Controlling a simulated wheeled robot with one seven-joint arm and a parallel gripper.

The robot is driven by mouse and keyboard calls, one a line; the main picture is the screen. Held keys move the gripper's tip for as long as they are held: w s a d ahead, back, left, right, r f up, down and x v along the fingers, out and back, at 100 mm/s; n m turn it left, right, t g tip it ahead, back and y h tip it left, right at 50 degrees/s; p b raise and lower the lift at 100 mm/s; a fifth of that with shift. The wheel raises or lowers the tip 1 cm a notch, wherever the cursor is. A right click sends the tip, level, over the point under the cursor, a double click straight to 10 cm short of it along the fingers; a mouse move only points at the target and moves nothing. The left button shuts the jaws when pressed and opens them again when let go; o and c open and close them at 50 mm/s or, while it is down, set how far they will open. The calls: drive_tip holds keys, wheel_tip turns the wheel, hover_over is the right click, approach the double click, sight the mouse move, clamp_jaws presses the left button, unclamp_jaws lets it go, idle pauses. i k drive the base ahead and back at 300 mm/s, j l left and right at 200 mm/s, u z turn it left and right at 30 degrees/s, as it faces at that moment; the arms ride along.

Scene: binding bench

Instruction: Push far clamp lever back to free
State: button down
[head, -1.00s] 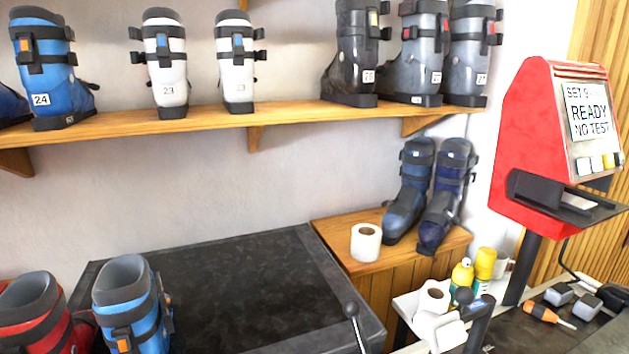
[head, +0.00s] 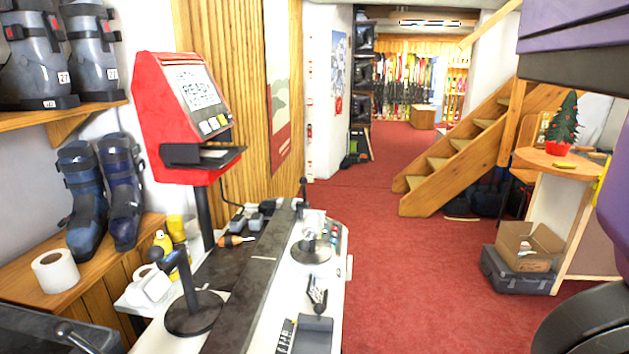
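The binding bench (head: 257,290) is a long dark and white top running away from me in the middle of the head view. At its far end a clamp (head: 311,250) with a round base carries a dark upright lever (head: 303,186) with a knob on top. A nearer clamp (head: 193,312) has a round dark base, a post and a ball-ended handle (head: 158,254). I cannot tell from here how firmly either clamp is set. My gripper is not in view; purple and dark parts at the right edge look like my arm.
A red tester (head: 170,118) on a post stands left of the bench, near an orange screwdriver (head: 236,240), bottles and paper rolls. Open red carpet (head: 390,270) lies right of the bench. Beyond are wooden stairs (head: 450,160), a cardboard box (head: 524,248) and a counter with a small tree (head: 563,128).

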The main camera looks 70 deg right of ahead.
sight(303, 180)
drive_tip(key=l+z, duration=0.1)
drive_tip(key=z, duration=0.35)
drive_tip(key=i+z, duration=0.1)
drive_tip(key=z, duration=0.4)
drive_tip(key=i+z, duration=0.1)
drive_tip(key=z, duration=0.35)
drive_tip(key=i+z, duration=0.1)
drive_tip(key=i, duration=0.15)
drive_tip(key=i+l+u, duration=0.1)
drive_tip(key=l, duration=0.2)
drive_tip(key=i+l+u, duration=0.1)
drive_tip(key=l, duration=0.25)
